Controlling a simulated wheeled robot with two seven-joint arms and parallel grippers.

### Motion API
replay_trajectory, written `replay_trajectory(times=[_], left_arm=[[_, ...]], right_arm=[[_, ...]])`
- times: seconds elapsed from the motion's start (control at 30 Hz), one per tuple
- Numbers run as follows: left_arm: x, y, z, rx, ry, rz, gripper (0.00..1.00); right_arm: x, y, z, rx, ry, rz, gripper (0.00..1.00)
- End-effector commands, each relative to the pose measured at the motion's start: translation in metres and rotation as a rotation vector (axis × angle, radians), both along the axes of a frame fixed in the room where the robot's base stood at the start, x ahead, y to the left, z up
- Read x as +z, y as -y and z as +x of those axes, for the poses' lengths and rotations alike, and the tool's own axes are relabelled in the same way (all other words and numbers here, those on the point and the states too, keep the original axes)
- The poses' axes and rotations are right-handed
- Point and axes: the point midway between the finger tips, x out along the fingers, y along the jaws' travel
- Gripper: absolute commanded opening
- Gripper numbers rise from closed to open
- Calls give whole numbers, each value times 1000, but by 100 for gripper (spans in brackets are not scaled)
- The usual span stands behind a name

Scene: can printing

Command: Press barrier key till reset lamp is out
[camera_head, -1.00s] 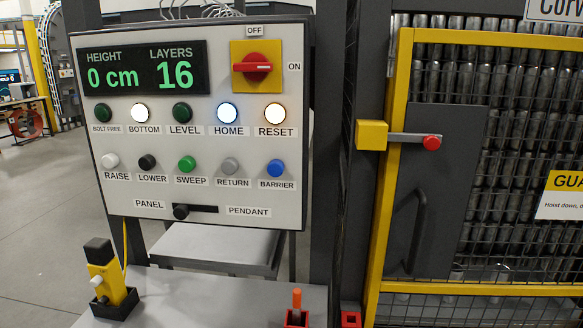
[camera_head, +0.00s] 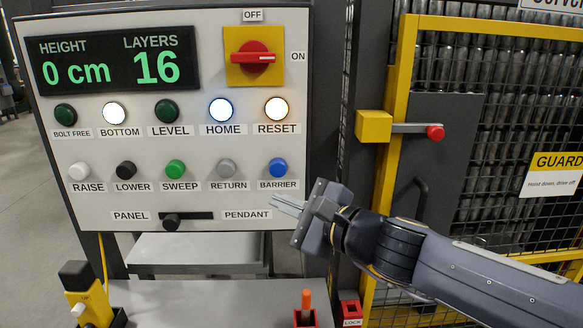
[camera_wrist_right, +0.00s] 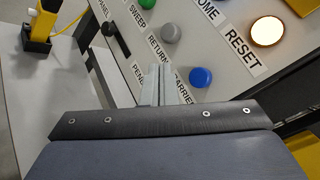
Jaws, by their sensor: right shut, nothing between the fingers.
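The blue barrier key (camera_head: 278,168) is at the right end of the lower button row on the white control panel (camera_head: 60,205). It also shows in the right wrist view (camera_wrist_right: 201,77). The reset lamp (camera_head: 277,109) above it is lit, and it glows in the right wrist view (camera_wrist_right: 267,31). My right gripper (camera_head: 275,201) is shut and empty, its fingertips just below the barrier key and its label. In the right wrist view the closed fingers (camera_wrist_right: 160,72) point at the panel, left of the blue key; I see no contact with it. My left gripper is not in view.
The BOTTOM (camera_head: 115,112) and HOME (camera_head: 219,110) lamps are also lit. The return key (camera_head: 226,169) is left of the barrier key. A yellow gate frame (camera_head: 397,110) with a red-knobbed latch (camera_head: 435,132) stands to the right. A yellow pendant (camera_head: 88,303) stands at lower left.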

Motion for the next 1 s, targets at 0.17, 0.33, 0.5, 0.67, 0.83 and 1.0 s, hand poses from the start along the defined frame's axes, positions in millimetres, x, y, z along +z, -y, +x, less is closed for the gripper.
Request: replay_trajectory(times=[0.17,0.33,0.5,0.67,0.83,1.0], left_arm=[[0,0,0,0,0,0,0],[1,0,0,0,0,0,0],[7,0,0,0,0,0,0],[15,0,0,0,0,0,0],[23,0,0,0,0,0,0],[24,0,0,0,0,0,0]], right_arm=[[0,0,0,0,1,-1,0],[0,1,3,-1,0,-1,0],[1,1,18,-1,0,-2,0],[2,1,41,-2,-1,-3,0],[1,1,64,-1,0,-1,0],[0,1,80,-1,2,-2,0]])
